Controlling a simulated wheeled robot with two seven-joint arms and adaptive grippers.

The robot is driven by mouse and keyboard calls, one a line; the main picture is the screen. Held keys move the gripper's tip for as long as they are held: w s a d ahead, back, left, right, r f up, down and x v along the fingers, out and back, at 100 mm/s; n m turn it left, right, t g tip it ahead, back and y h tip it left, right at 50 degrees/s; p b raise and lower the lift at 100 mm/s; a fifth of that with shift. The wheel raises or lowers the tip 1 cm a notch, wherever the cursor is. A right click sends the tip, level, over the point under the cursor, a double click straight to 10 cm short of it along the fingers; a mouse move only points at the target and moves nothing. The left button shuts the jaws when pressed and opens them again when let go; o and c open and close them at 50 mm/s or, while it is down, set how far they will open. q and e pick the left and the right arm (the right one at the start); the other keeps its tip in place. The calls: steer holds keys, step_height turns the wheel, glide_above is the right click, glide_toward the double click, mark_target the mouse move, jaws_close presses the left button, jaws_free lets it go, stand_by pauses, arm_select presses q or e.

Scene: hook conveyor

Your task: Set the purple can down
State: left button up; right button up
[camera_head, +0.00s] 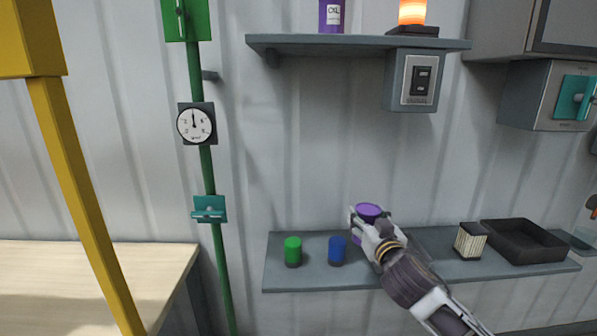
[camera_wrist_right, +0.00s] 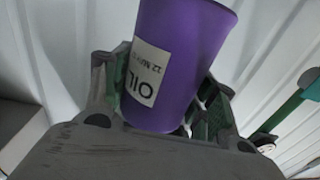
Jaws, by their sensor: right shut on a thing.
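The purple can (camera_head: 369,211) is in my right gripper (camera_head: 366,232), over the lower shelf (camera_head: 430,262) in the head view. In the right wrist view the can (camera_wrist_right: 183,65) fills the space between the two fingers of my right gripper (camera_wrist_right: 160,108), and a white label with OIL on it shows. The gripper is shut on it. The can's lower part is mostly hidden behind the gripper in the head view, so I cannot tell whether it touches the shelf. My left gripper is not in view.
A green can (camera_head: 292,251) and a blue can (camera_head: 337,250) stand left of the gripper. A small ribbed box (camera_head: 469,241) and a black tray (camera_head: 524,240) sit to the right. An upper shelf (camera_head: 345,45) holds another purple container (camera_head: 332,14). A green pipe (camera_head: 208,170) runs down the left.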

steer(key=shift+h, duration=0.3)
steer(key=f, duration=0.2)
steer(key=s+d+f, duration=0.1)
steer(key=f, duration=0.1)
steer(key=s+f, duration=0.1)
steer(key=f, duration=0.1)
steer(key=shift+d, duration=0.4)
steer(key=s+d+f, duration=0.1)
steer(key=s+f, duration=0.3)
steer(key=f, duration=0.5)
steer(key=s+f+m+h, duration=0.1)
steer(key=s+f, duration=0.3)
steer(key=f, duration=0.6)
steer(key=shift+s+d, duration=0.35)
steer(key=shift+d, duration=0.05)
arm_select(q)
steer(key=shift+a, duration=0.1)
